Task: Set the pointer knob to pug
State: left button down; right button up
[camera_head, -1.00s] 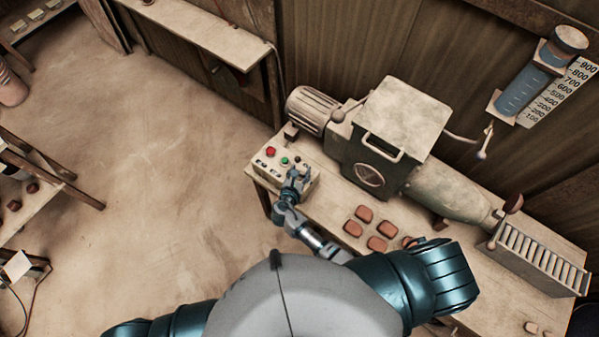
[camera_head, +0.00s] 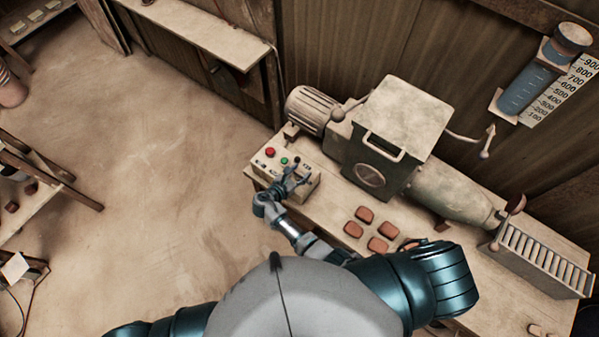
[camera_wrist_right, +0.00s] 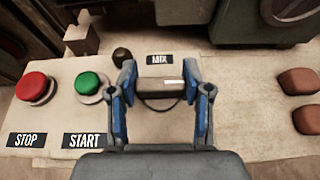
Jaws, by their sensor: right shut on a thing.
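The pointer knob (camera_wrist_right: 158,86) is a dark block on the pale control panel, with a white mark toward its right end. It sits just below a label reading MIX (camera_wrist_right: 160,59). My right gripper (camera_wrist_right: 160,80) is shut on the knob, with a blue-padded finger at each end of it. In the head view the right gripper (camera_head: 292,174) reaches onto the control box (camera_head: 262,176) and hides the knob. No label reading pug can be made out. My left gripper is out of view.
A red STOP button (camera_wrist_right: 35,88) and green START button (camera_wrist_right: 91,85) are left of the knob. A small black ball (camera_wrist_right: 121,54) stands close behind the left finger. Reddish blocks (camera_head: 365,214) lie right of the box. The machine (camera_head: 400,115) stands behind.

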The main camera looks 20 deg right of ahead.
jog(key=shift+w+a+r, duration=0.1)
jog(key=shift+r, duration=0.05)
jog(key=o, duration=1.2)
jog(key=shift+a, duration=0.1)
jog(key=v, duration=0.7)
jog(key=shift+a, duration=0.2)
jog(key=shift+s, duration=0.3)
